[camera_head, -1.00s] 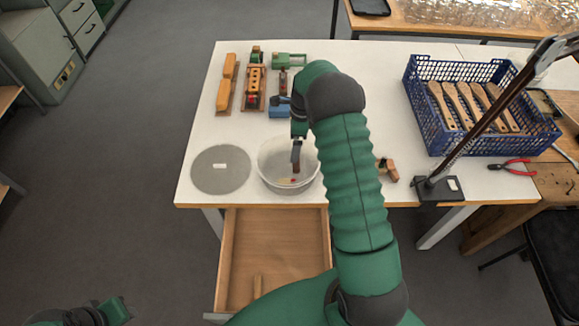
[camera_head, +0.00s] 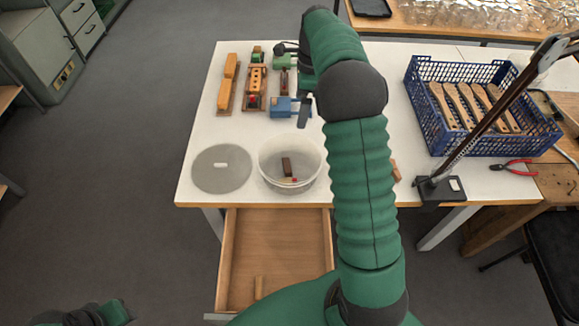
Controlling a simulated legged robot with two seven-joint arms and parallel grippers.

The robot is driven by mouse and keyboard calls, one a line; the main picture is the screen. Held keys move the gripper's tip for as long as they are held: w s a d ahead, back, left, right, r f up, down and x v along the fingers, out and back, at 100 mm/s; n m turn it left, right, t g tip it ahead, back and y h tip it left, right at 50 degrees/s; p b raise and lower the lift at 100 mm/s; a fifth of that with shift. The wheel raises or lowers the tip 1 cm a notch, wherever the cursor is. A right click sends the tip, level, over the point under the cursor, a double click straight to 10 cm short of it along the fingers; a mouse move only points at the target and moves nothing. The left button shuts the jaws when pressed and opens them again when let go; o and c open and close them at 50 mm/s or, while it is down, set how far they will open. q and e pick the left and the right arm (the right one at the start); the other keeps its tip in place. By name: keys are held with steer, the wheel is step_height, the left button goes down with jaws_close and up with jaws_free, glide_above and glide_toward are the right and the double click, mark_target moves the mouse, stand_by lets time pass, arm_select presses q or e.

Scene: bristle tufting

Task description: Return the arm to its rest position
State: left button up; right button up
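My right arm (camera_head: 365,190) rises through the middle of the view and bends over the table. Its gripper (camera_head: 304,113) hangs above the table, behind the white bowl (camera_head: 262,165) and close to a blue item (camera_head: 281,108). I see nothing held between its fingers, but whether they are open or shut is unclear. A brown block (camera_head: 287,166) and a small red piece (camera_head: 294,180) lie inside the bowl. My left gripper (camera_head: 118,311) is low at the bottom left corner, away from the table, partly cut off by the frame.
A grey disc (camera_head: 222,170) lies left of the bowl. Wooden toy-like pieces (camera_head: 254,85) stand at the back left. A blue crate (camera_head: 480,145) with several wooden brushes is at the right, beside a post stand (camera_head: 440,188) and red pliers (camera_head: 514,166). An open drawer (camera_head: 275,250) juts out in front.

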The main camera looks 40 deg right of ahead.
steer(key=shift+r, duration=0.35)
steer(key=shift+d+f, duration=0.1)
steer(key=shift+d, duration=0.05)
steer(key=s+a+f+n, duration=0.3)
steer(key=a+n, duration=0.5)
steer(key=a, duration=0.1)
steer(key=s+a+f+n, duration=0.3)
steer(key=s+a+n, duration=0.1)
steer(key=a+n, duration=0.4)
steer(key=s+a+f+n+t+h, duration=0.1)
steer(key=s+a+f+n, duration=0.2)
steer(key=s+a+n, duration=0.5)
steer(key=shift+s+a+f+n+t, duration=0.4)
steer(key=shift+s+n, duration=0.4)
steer(key=shift+n, duration=0.2)
steer(key=shift+r, duration=0.1)
